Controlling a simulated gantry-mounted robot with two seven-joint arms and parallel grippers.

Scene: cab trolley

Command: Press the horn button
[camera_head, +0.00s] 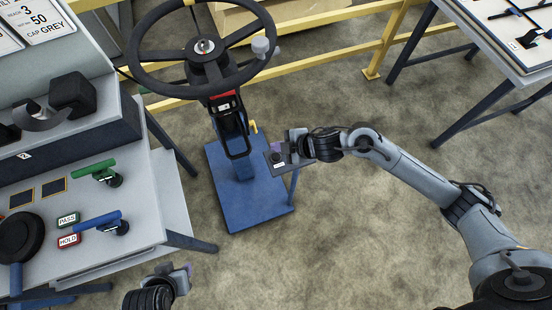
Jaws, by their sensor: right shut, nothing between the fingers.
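A black steering wheel (148,68) on a blue column stands at the upper left, with a round metal hub centre (205,46). To the right of the column, a small grey box (292,162) on a thin post carries a dark round button (276,157) with a small pale label, which I take for the horn button. My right gripper (278,147) is shut and empty, just over the box. I cannot tell whether it touches the button. My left gripper (187,271) is at the bottom edge, away from the box; its finger opening is unclear.
A grey bench (140,205) at left holds a green-handled tool (92,168), a blue-handled one (95,222) and PASS and HOLD blocks (68,221). The blue base plate (255,205) stands on the floor. A yellow rail (320,52) runs behind; another table (500,25) is upper right.

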